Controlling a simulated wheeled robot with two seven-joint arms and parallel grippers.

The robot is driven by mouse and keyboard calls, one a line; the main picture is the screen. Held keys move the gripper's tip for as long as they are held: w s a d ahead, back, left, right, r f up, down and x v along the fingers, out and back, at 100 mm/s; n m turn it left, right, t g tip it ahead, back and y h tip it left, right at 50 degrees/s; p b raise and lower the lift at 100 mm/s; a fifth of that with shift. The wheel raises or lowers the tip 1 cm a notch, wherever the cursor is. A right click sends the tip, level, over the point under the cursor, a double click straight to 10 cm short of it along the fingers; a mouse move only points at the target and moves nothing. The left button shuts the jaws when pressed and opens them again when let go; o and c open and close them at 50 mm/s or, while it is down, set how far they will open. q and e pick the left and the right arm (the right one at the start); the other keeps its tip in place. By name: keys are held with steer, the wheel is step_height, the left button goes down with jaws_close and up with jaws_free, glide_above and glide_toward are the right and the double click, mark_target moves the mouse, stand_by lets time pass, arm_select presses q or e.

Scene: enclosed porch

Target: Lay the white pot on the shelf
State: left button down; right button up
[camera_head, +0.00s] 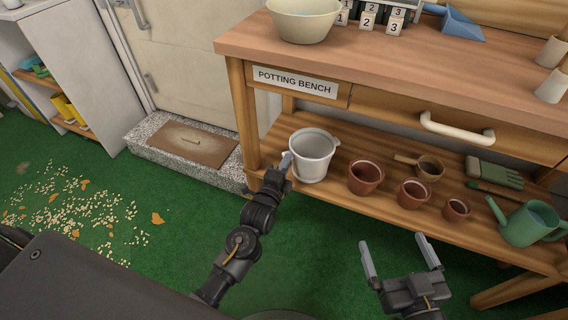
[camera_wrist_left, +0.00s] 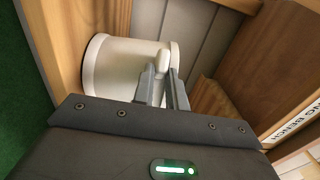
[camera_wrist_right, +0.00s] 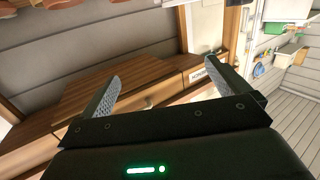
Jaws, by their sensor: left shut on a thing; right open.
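The white pot (camera_head: 313,158) stands upright at the left end of the wooden lower shelf (camera_head: 335,192) of the potting bench. My left gripper (camera_head: 287,162) is at the pot's left side, and in the left wrist view its fingers (camera_wrist_left: 162,88) are shut on the handle of the white pot (camera_wrist_left: 112,66). Whether the pot's base touches the shelf is hard to tell. My right gripper (camera_head: 402,258) is open and empty in front of the shelf; its spread fingers also show in the right wrist view (camera_wrist_right: 168,85).
Terracotta pots (camera_head: 365,177), a wooden-handled scoop (camera_head: 428,168), gloves (camera_head: 494,173) and a green watering can (camera_head: 528,221) stand right of the white pot. The bench top (camera_head: 390,62) overhangs the shelf. A bench leg (camera_head: 242,115) is close on the left.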

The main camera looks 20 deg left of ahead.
arm_select(q)
steer(key=c, duration=1.4)
jaws_free()
steer(key=shift+f, duration=0.1)
steer(key=s+r+n+g+h+p, duration=0.2)
steer(key=s+n+g, duration=0.4)
steer(key=s+n, duration=0.8)
steer(key=s+d+r, duration=0.1)
steer(key=s, duration=0.8)
steer(key=shift+r+n+g+h, duration=0.15)
steer(key=shift+n+g+h, duration=0.15)
steer(key=shift+g, duration=0.1)
arm_select(e)
steer(key=s+d+f+m+g+h, duration=0.1)
steer(key=d+f+g+h, duration=0.3)
steer(key=f, duration=0.2)
steer(key=shift+s+d+f, duration=0.3)
steer(key=shift+d+f, duration=0.1)
steer(key=shift+r, duration=0.1)
